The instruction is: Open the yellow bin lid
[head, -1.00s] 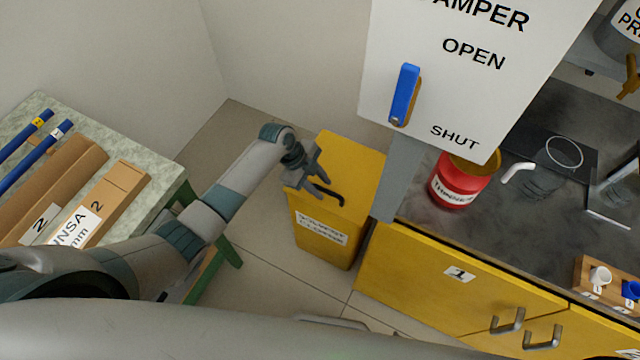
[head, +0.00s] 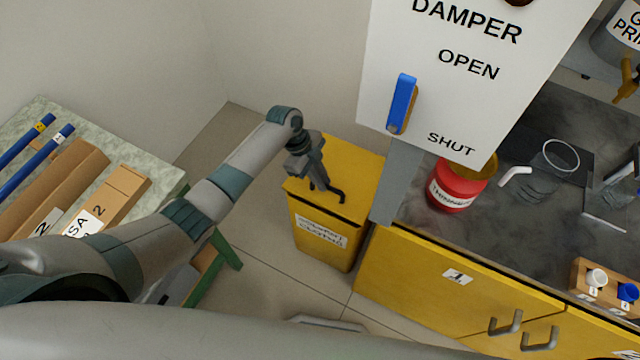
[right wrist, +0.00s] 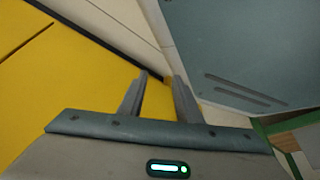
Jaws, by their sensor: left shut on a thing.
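The yellow bin (head: 322,243) stands on the floor between the wall and the yellow cabinet, with a white label on its front. Its yellow lid (head: 355,165) lies flat on top, closed as far as I can tell. A dark bent handle (head: 341,195) sits near the lid's front edge. My left gripper (head: 322,190) points down over the lid and is shut on the handle; its fingertips partly hide it. My right gripper (right wrist: 160,85) shows in the right wrist view, with its fingers apart and nothing between them.
A white damper panel (head: 470,95) with a blue lever (head: 402,103) hangs right of the bin. The yellow cabinet (head: 430,275) carries a dark worktop with a red can (head: 455,190). A speckled table (head: 95,120) with boxes and blue rods stands at left.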

